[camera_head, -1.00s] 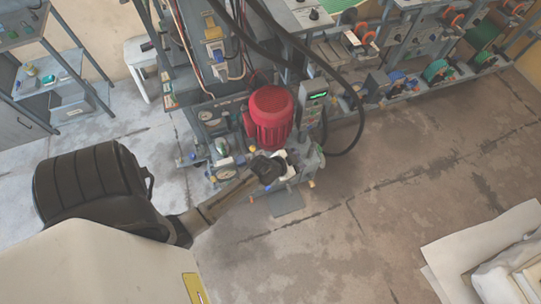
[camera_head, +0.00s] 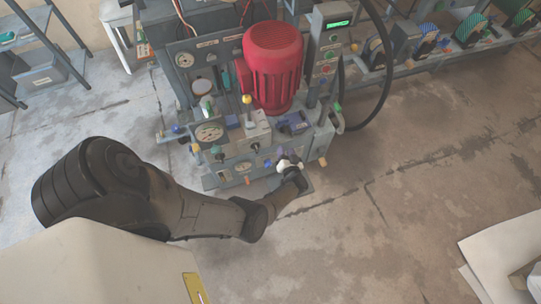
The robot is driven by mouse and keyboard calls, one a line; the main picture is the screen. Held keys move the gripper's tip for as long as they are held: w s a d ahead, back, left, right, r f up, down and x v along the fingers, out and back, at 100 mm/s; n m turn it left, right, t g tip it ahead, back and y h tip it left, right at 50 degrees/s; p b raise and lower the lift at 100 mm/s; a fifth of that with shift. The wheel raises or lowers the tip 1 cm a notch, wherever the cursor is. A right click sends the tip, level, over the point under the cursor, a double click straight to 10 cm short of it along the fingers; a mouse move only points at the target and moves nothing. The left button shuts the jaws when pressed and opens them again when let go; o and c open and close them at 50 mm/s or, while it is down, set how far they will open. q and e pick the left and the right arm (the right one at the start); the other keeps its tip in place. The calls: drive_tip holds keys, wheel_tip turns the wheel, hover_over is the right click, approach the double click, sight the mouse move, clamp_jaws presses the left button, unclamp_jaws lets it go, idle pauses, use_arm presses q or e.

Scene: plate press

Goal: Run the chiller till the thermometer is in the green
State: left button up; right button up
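I cannot tell which is the thermometer, and no needle or green band is readable. A grey control box (camera_head: 325,68) with a lit green display (camera_head: 338,23) and small buttons stands right of the red motor (camera_head: 273,68). My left gripper (camera_head: 289,163) is at the machine's lower front right, close to the panel's knobs. Its fingers are too small to read. My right gripper is out of view.
A yellow-topped lever (camera_head: 247,100) and blue parts (camera_head: 291,123) stand on the machine's front deck. A black hose (camera_head: 384,92) loops at its right. Shelves with reels (camera_head: 420,45) line the back right.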

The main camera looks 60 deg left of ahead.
sight(268, 164)
use_arm(q)
drive_tip(key=s+d+f+n+g+b, duration=0.1)
drive_tip(key=s+d+f+g+b, duration=0.3)
drive_tip(key=d+f+g+b, duration=0.6)
drive_tip(key=s+a+f+t+b, duration=0.1)
drive_tip(key=a+f+t, duration=0.2)
drive_tip(key=a, duration=1)
wheel_tip(268, 164, down, 3)
drive_tip(key=shift+s+a+r, duration=0.15)
drive_tip(key=shift+s+a, duration=0.05)
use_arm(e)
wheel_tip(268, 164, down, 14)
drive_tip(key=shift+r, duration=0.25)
use_arm(q)
drive_tip(key=shift+c, duration=0.4)
drive_tip(key=shift+d, duration=0.1)
clamp_jaws()
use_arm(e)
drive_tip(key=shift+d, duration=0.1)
